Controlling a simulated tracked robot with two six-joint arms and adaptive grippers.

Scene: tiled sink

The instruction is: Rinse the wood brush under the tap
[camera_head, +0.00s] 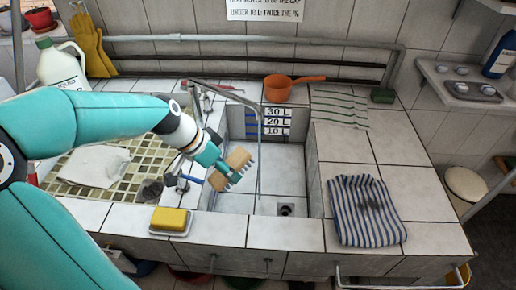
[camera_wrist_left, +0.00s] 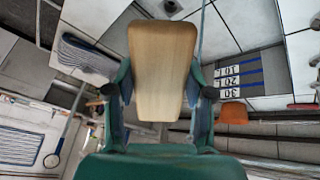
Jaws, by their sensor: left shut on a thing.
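The wood brush (camera_head: 234,166) is held over the left part of the sink basin (camera_head: 290,180), its dark bristles facing right and down. My left gripper (camera_head: 212,160) is shut on the brush. In the left wrist view the brush's pale wooden back (camera_wrist_left: 162,65) sits between the two fingers of the gripper (camera_wrist_left: 160,100). The tap's long thin spout (camera_head: 240,98) reaches over the basin and a thin vertical line, which looks like a water stream (camera_head: 259,165), drops just right of the brush. I cannot tell whether they touch. My right gripper is not in view.
A yellow sponge (camera_head: 169,218) lies on a dish at the front ledge. A striped cloth (camera_head: 366,212) lies on the right counter. An orange pan (camera_head: 279,88) stands at the back. A drain (camera_head: 286,209) is in the basin floor. A white jug (camera_head: 61,66) stands back left.

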